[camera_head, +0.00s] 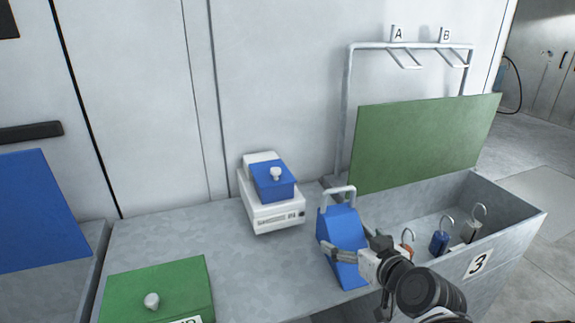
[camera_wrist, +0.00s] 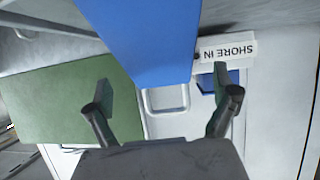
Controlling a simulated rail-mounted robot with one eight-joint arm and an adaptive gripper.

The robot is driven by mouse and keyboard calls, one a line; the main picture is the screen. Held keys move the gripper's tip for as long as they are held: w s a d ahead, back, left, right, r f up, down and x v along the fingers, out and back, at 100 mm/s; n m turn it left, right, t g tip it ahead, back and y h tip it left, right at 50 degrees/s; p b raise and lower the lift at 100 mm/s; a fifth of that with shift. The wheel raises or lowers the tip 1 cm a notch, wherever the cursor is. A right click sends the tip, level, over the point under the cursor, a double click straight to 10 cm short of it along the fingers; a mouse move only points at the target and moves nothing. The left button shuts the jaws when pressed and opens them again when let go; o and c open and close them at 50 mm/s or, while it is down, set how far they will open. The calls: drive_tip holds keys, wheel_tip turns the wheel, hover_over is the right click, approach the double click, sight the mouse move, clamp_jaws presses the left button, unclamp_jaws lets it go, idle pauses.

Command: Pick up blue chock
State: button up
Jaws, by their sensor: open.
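The blue chock (camera_head: 341,230) is a blue wedge-shaped block with a pale loop handle on top. It stands on the grey bench, just left of the open bin. My gripper (camera_head: 350,249) is at its right front side, and one finger overlaps it in the head view. In the wrist view, which is upside down, the chock (camera_wrist: 145,40) fills the upper middle. Its handle shows between my two spread fingers (camera_wrist: 163,80). My gripper is open and holds nothing. I cannot tell whether a finger touches the chock.
A white box labelled SHORE IN with a blue knobbed lid (camera_head: 272,185) stands behind left. A green knobbed box (camera_head: 155,290) is at front left. The bin (camera_head: 520,210), marked 3, holds several hooked padlock-like items, with a raised green lid (camera_head: 425,145). A rack (camera_head: 347,110) marked A and B stands behind.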

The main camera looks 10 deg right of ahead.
sight(347, 236)
drive_tip(key=shift+b+x, duration=1)
drive_tip(key=shift+x, duration=1.95)
drive_tip(key=c, duration=1.9)
